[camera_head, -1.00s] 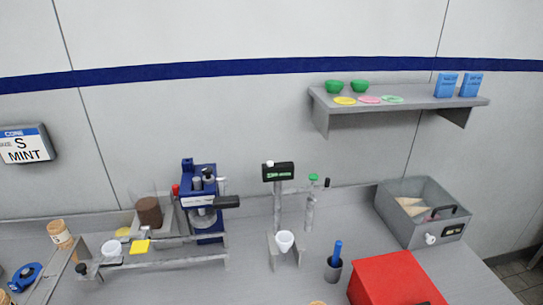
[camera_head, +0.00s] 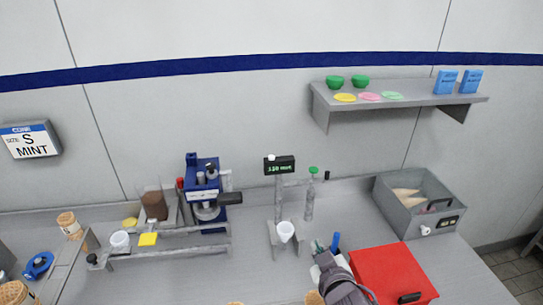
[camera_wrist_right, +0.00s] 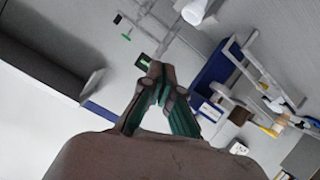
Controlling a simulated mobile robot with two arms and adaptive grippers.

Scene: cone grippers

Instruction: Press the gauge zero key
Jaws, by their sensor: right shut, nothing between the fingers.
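The gauge (camera_head: 285,166) is a small black display with green characters, standing on a grey post behind the counter's middle. A small white key (camera_head: 271,157) sits on its upper left edge. My right gripper (camera_head: 319,246) is low in the head view, in front of and below the gauge, apart from it. Its fingers are shut and empty. In the right wrist view the fingertips (camera_wrist_right: 160,72) are together, and the gauge display (camera_wrist_right: 143,61) shows just beyond them, partly covered. The key cannot be made out there. My left gripper is not in view.
A white cup (camera_head: 285,231) sits in a stand below the gauge. A green-topped post (camera_head: 310,195) stands just right of the gauge. A blue press (camera_head: 203,195) is to the left, a red box (camera_head: 395,272) and a grey bin (camera_head: 407,227) to the right.

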